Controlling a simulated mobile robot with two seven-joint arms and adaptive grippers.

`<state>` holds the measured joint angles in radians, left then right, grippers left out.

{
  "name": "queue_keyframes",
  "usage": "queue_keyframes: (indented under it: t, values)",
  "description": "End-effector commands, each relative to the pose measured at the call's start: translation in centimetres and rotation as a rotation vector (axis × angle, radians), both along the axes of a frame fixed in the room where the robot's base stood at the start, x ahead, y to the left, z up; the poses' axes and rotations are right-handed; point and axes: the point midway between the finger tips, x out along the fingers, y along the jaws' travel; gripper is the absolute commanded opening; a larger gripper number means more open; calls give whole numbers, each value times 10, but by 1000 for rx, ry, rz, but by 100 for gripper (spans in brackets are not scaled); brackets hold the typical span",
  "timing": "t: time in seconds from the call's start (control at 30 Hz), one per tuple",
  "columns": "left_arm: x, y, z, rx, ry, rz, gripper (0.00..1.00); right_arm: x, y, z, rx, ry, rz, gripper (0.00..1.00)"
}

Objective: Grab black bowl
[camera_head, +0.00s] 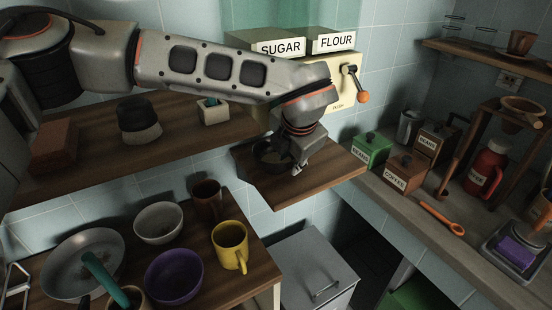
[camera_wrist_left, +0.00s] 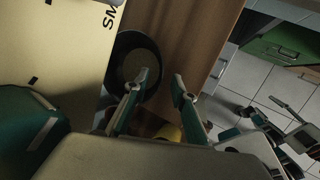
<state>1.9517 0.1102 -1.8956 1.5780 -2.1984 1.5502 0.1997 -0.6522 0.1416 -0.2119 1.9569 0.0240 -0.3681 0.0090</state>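The black bowl (camera_head: 268,157) sits on a small wooden shelf (camera_head: 325,168) under the dispenser, partly hidden by my left gripper in the head view. In the left wrist view the bowl (camera_wrist_left: 128,67) shows as a dark round rim with a paler inside. My left gripper (camera_head: 298,168) reaches down at the bowl's right side. Its two fingers (camera_wrist_left: 160,78) are apart with nothing between them. In the wrist view one fingertip overlaps the bowl's right edge and the other is over bare wood. I cannot tell whether the finger touches the bowl.
The cream dispenser (camera_head: 345,85) stands close behind the bowl. A longer shelf (camera_head: 95,170) is at left. A lower counter holds a purple bowl (camera_head: 174,276), white bowl (camera_head: 158,223), yellow mug (camera_head: 230,245) and pan (camera_head: 80,262). Tins (camera_head: 371,149) stand at right.

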Motion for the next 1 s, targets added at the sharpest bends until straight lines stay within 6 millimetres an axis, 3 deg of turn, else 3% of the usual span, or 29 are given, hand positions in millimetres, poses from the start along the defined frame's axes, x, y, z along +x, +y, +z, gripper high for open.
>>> queue_keyframes:
  t: [0.2,0.43,0.53,1.0]
  values:
    - [10,1,-18,0,1,1,26,3,0,4,1,-8,-1,40]
    - [10,1,-19,-1,1,0,26,5,1,6,3,-13,0,40]
    - [10,1,-19,-1,1,0,0,5,1,6,4,-13,-1,40]
    - [11,1,-18,-1,0,-1,0,4,1,5,5,-10,-2,40]
